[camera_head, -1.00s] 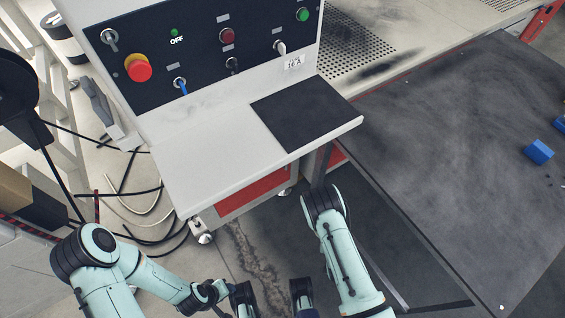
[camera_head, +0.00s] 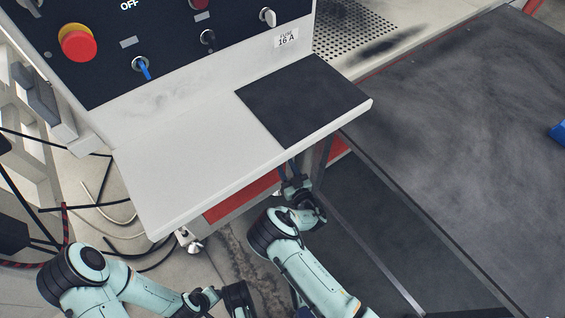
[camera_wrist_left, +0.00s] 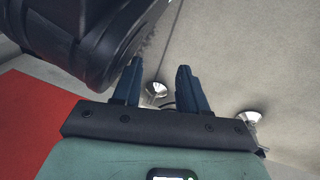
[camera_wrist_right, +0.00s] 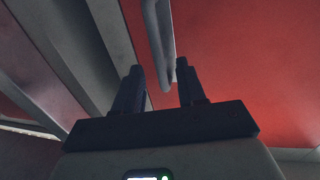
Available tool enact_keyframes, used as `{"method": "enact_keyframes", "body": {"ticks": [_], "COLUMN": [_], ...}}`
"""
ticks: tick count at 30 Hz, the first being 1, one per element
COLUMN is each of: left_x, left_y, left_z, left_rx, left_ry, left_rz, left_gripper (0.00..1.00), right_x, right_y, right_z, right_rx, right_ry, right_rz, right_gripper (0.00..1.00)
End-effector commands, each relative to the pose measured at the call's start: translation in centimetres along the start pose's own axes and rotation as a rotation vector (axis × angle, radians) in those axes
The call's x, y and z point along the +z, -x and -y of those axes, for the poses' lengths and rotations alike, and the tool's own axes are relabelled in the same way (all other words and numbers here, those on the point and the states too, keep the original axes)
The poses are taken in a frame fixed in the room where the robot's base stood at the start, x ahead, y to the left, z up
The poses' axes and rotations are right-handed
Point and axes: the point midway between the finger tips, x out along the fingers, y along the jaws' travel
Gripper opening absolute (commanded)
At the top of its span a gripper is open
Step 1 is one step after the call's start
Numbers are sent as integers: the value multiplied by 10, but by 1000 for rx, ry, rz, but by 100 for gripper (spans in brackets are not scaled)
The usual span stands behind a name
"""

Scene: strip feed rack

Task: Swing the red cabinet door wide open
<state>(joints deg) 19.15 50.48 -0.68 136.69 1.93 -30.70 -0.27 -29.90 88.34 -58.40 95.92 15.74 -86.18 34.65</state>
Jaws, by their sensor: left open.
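The red cabinet door (camera_head: 240,197) shows as a strip below the cabinet's white ledge, mostly hidden by it. In the right wrist view the red door (camera_wrist_right: 235,60) fills the right side. A grey bar-shaped handle (camera_wrist_right: 158,35) ends between the fingertips of my right gripper (camera_wrist_right: 159,75). That gripper is open, with a finger on each side of the bar; contact is unclear. In the head view my right gripper (camera_head: 294,178) is under the ledge. My left gripper (camera_wrist_left: 158,80) is open and empty above the floor, with a red panel (camera_wrist_left: 35,125) at its left.
The white ledge (camera_head: 185,160) with a black pad (camera_head: 305,100) overhangs the door. A dark table (camera_head: 460,130) stands to the right. Cables (camera_head: 105,205) lie on the floor at left.

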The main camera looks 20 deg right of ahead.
Motion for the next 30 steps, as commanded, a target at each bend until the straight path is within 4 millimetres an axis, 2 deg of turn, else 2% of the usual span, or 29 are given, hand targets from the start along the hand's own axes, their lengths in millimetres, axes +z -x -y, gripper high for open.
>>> {"method": "enact_keyframes", "body": {"ticks": [1, 6, 17, 18, 20, 21, 30], "left_x": [5, 16, 21, 21, 21, 21, 20], "left_y": [-6, -13, -14, -14, -14, -14, -13], "left_z": [5, 14, 17, 17, 17, 17, 16], "left_rx": [-9, -26, -32, -32, -32, -32, -30], "left_ry": [5, 16, 21, 21, 20, 20, 19], "left_rz": [18, 57, 71, 71, 71, 71, 68], "left_gripper": [43, 43, 43, 43, 43, 43, 43], "right_x": [1, 1, 0, 0, 0, 0, 0], "right_y": [-9, -27, -32, -32, -32, -32, -31], "right_z": [1, 0, 0, 0, 0, 0, 0], "right_rx": [-2, 0, 1, 1, 1, 1, 4], "right_ry": [1, 1, 0, 0, 0, 0, 1], "right_rz": [-3, -1, 1, 1, 1, 1, 1], "right_gripper": [40, 40, 40, 33, 14, 1, 0]}}
